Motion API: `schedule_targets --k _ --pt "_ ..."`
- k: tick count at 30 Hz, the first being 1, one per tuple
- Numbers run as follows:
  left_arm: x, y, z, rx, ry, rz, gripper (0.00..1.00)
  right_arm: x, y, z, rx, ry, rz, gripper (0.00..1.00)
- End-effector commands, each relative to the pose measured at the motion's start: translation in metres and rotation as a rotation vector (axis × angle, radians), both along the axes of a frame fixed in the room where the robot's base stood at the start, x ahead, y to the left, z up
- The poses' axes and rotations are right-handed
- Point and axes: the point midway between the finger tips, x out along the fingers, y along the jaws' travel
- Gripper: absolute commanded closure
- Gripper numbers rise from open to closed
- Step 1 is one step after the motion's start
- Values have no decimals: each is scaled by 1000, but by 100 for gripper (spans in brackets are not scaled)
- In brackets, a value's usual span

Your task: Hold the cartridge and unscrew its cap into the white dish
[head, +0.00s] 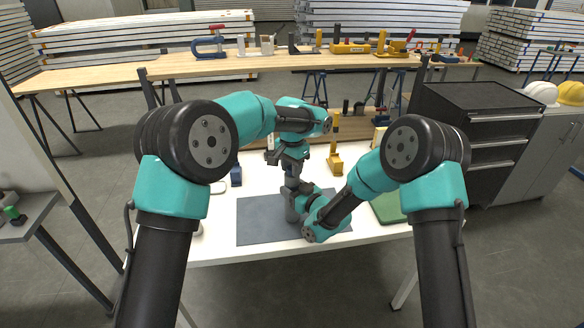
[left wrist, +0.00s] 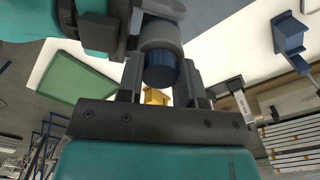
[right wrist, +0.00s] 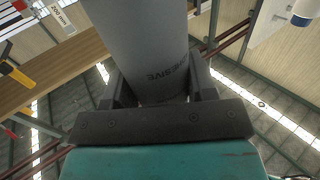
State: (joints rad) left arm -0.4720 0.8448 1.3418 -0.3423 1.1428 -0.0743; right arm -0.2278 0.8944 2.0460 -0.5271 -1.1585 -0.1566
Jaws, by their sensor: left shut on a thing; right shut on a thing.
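The grey cartridge (head: 292,208) stands upright over the dark grey mat, partly hidden by my arms. In the right wrist view its lettered body (right wrist: 152,50) sits between the fingers of my right gripper (right wrist: 160,92), which is shut on it. The dark blue cap (left wrist: 162,70) is at the cartridge's end, between the fingers of my left gripper (left wrist: 161,85), which is shut on it from above. I cannot tell how far the cap is turned. A white rounded edge (head: 217,188) beside my left arm may be the white dish; most of it is hidden.
The dark grey mat (head: 258,222) lies on the white table (head: 225,248). A blue block (head: 236,175) and a yellow stand (head: 335,160) stand behind the mat. My arms fill much of the space above the table.

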Motion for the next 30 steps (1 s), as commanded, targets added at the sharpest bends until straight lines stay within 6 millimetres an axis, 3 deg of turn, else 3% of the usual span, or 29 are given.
schedule_targets --k 30 --pt "0 0 1 0 1 1347 95 0 0 0 0 0 -1 100"
